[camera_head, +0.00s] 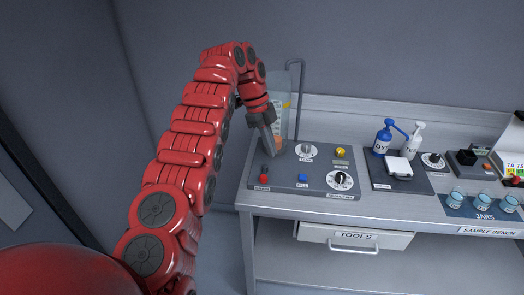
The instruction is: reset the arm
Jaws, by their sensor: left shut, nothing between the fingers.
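My left arm, red and segmented, rises from the lower left and bends down over the left end of the bench. My left gripper (268,133) is shut and empty, pointing down above the back left of the grey control panel (317,187). It partly hides a clear container with orange marks (284,112) behind it. I cannot tell whether the fingertips touch anything. My right gripper is not in view.
The panel carries a red knob (264,172), a blue button (302,178), a yellow knob (341,153) and dials. Blue (383,139) and white (413,141) pump bottles stand right of it. Jars (482,203) stand at the right. A tools drawer (354,238) is below.

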